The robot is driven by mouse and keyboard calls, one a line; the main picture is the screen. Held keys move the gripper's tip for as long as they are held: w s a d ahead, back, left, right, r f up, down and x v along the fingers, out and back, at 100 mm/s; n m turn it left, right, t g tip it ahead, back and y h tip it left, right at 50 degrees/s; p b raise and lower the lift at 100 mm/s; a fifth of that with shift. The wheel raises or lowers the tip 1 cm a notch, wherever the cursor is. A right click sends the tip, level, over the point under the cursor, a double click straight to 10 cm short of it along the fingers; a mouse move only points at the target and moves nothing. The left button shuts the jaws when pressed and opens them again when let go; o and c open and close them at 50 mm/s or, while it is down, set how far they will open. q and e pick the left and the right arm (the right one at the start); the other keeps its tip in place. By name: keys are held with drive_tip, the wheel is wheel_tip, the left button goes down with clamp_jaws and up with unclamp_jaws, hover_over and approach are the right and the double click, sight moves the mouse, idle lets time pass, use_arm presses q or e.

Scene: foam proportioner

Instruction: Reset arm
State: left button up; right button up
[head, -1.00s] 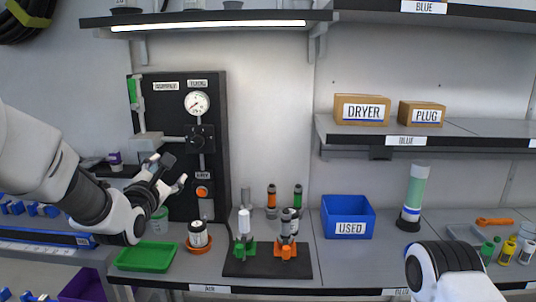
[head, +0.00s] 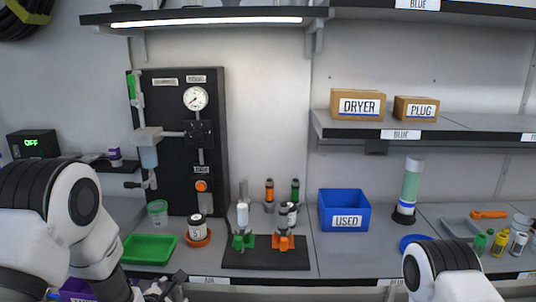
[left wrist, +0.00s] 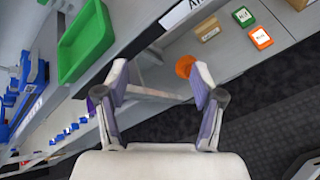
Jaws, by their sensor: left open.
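My left gripper (head: 165,290) is low at the front edge of the bench, below the green tray (head: 149,249) in the head view. In the left wrist view the left gripper (left wrist: 160,88) is open, with nothing between its fingers. The same view shows the green tray (left wrist: 84,42) at upper left, apart from the fingers. My right arm shows at lower right in the head view, but its gripper is out of the picture.
The black panel (head: 178,140) with a gauge (head: 195,98) stands behind the bench. A white jar (head: 197,228), a black mat (head: 266,257) with bottles in green and orange holders, and a blue USED bin (head: 344,211) stand on the bench. A purple bin (head: 78,289) is low at left.

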use_arm(q)
drive_tip(key=s+f+m+g, duration=0.6)
drive_tip(key=s+f, duration=1.1)
drive_tip(key=s, duration=0.1)
drive_tip(key=s+f+m+g, duration=0.1)
drive_tip(key=s+m+g, duration=0.1)
drive_tip(key=s+m, duration=0.7)
drive_tip(key=s+f+m+g, duration=0.2)
drive_tip(key=s+m+g, duration=0.1)
drive_tip(key=s+m, duration=0.7)
drive_tip(key=shift+s+a+f+m+g, duration=0.15)
drive_tip(key=shift+a+f+m+g, duration=0.15)
drive_tip(key=shift+m, duration=0.7)
